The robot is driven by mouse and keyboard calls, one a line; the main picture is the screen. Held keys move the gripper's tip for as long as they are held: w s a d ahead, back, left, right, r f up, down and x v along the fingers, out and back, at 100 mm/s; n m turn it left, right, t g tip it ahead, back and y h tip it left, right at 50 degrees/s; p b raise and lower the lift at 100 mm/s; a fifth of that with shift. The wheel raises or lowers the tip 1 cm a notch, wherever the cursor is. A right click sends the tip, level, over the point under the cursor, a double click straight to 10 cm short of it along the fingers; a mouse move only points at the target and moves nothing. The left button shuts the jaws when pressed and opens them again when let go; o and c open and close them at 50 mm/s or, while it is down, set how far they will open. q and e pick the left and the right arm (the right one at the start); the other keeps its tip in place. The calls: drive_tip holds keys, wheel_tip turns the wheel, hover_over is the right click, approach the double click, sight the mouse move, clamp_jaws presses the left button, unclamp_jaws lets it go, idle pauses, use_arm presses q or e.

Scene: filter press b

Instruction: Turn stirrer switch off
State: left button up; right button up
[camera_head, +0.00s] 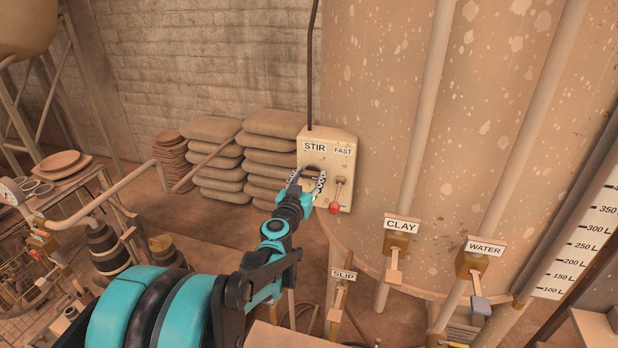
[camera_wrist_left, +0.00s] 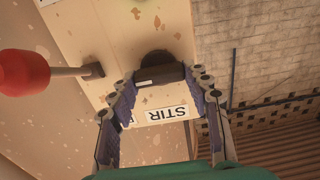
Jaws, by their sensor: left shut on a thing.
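The stirrer box (camera_head: 344,152) is a beige panel on the side of the big tank, with a STIR label (camera_head: 314,146) above a dark rotary switch. My left gripper (camera_head: 309,180) reaches the box from below, in front of this switch, and partly hides it. In the left wrist view the gripper (camera_wrist_left: 160,80) has its two fingers on either side of the dark switch bar (camera_wrist_left: 160,74), shut on it. The STIR label (camera_wrist_left: 167,114) shows upside down between the fingers. The switch's exact setting is hard to read.
A red-knobbed lever (camera_head: 335,207) under the FAST label (camera_head: 343,151) sits close to the right of my gripper; its red knob (camera_wrist_left: 22,72) is large in the wrist view. CLAY (camera_head: 401,225) and WATER (camera_head: 484,247) valves are to the right. Stacked sacks (camera_head: 270,150) stand behind.

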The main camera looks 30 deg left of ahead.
use_arm(q)
drive_tip(key=n+b, duration=0.1)
drive_tip(key=n, duration=0.3)
drive_tip(key=shift+n, duration=0.4)
drive_tip(key=n, duration=0.4)
drive_tip(key=shift+a+f+b, duration=0.1)
drive_tip(key=shift+b, duration=0.25)
drive_tip(key=n, duration=0.5)
drive_tip(key=shift+b, duration=0.3)
drive_tip(key=shift+f+n, duration=0.1)
drive_tip(key=shift+n, duration=2.1)
drive_tip(key=o, duration=1.2)
drive_tip(key=shift+a, duration=0.1)
drive_tip(key=shift+c, duration=0.2)
drive_tip(key=shift+s, duration=0.1)
